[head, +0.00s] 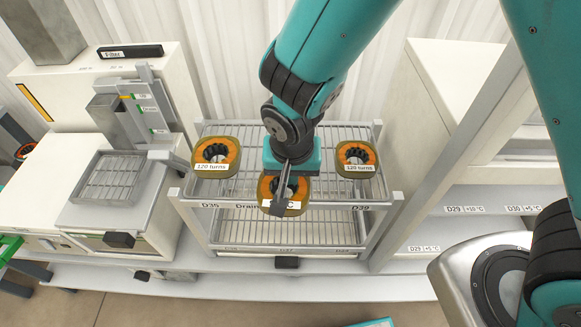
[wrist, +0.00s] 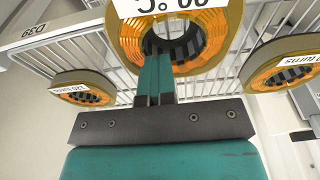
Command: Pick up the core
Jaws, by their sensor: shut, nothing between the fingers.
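Three orange ring-shaped cores with olive rims, black inner teeth and white labels are in view. The middle core (head: 294,187) is at the front of the wire rack, partly hidden by my gripper (head: 279,208). The left core (head: 234,155) and right core (head: 357,157) sit on the top shelf; both labels read "120 turns". In the wrist view my gripper (wrist: 155,60) has its two fingers together, empty, at the hole of the middle core (wrist: 212,48). I cannot tell whether the tips are inside the hole or touching the core.
The wire rack (head: 320,243) has a lower shelf and front labels including D35 and D39. A white machine with a wire basket (head: 108,180) stands at left. A white cabinet (head: 445,100) stands close at right. The rest of the top shelf is bare.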

